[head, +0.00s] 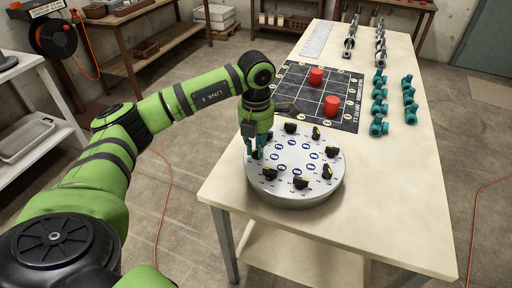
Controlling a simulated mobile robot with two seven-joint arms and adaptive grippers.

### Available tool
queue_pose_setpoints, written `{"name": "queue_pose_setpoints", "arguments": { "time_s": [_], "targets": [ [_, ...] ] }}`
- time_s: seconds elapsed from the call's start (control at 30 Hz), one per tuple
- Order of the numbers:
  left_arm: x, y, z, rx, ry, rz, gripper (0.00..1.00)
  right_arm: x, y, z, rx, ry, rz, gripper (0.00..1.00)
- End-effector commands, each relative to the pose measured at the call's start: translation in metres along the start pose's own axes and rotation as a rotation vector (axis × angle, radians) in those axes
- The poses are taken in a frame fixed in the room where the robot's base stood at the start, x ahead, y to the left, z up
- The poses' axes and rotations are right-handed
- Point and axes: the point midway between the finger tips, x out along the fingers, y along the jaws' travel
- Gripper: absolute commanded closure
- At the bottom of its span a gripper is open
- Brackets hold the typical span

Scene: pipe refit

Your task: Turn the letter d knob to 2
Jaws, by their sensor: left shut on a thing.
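A round grey disc (297,157) lies on the near left part of the table. It carries a ring of several black knobs with yellow marks, such as the far knob (290,128) and the near knob (300,183). Blue printed labels sit inside the ring, too small to read, so I cannot tell which knob is letter d. My left gripper (257,154) points down at the disc's left edge, shut on a knob there, which its fingers mostly hide. That knob's setting cannot be seen. My right gripper is out of view.
Several teal fittings (379,103) and metal fittings (350,45) stand at the right and back. The table's (385,195) near right part is bare.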

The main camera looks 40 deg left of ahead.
Motion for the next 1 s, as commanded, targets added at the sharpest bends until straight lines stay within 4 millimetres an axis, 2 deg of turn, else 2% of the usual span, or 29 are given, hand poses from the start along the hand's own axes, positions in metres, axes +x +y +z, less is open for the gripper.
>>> {"name": "queue_pose_setpoints", "arguments": {
  "time_s": [0.63,0.67,0.7,0.73,1.0],
  "targets": [
    [-0.0011,0.0006,0.0003,0.053,-0.001,0.001,1.00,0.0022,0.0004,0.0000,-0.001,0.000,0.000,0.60],
    [-0.0011,0.0006,0.0003,0.053,-0.001,0.001,0.76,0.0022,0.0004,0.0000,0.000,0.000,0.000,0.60],
    [-0.0011,0.0006,0.0003,0.052,-0.001,0.001,0.60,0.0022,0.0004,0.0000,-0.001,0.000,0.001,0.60],
    [-0.0011,0.0006,0.0004,0.052,-0.001,0.001,0.56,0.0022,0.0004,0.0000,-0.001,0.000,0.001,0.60],
    [-0.0005,0.0003,0.0003,0.053,0.000,0.000,0.56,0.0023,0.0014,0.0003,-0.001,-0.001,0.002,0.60]
  ]
}}
